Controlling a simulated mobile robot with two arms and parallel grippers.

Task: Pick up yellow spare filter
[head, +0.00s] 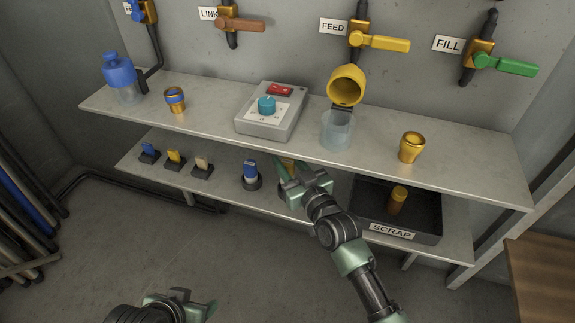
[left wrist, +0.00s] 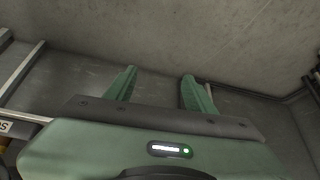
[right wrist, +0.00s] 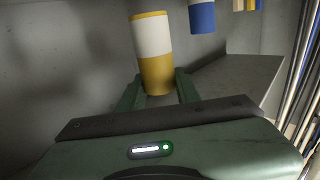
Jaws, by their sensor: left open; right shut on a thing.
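The yellow spare filter (right wrist: 155,60), a yellow cylinder with a white band, stands between the fingers of my right gripper (right wrist: 158,88) in the right wrist view. The right gripper is shut on it. In the head view the right gripper (head: 285,172) is at the lower shelf, right of the blue spare filter (head: 250,172), and mostly hides the yellow one. Whether the filter still touches its holder is hidden. My left gripper (head: 195,308) is low at the bottom of the head view, away from the shelves. Its fingers are open and empty in the left wrist view (left wrist: 158,88).
Small blue, yellow and tan pieces (head: 174,158) sit left on the lower shelf. The black scrap bin (head: 420,226) with a brass piece is right. The upper shelf (head: 215,115) hangs close above the right gripper. A wooden surface (head: 545,270) is at lower right.

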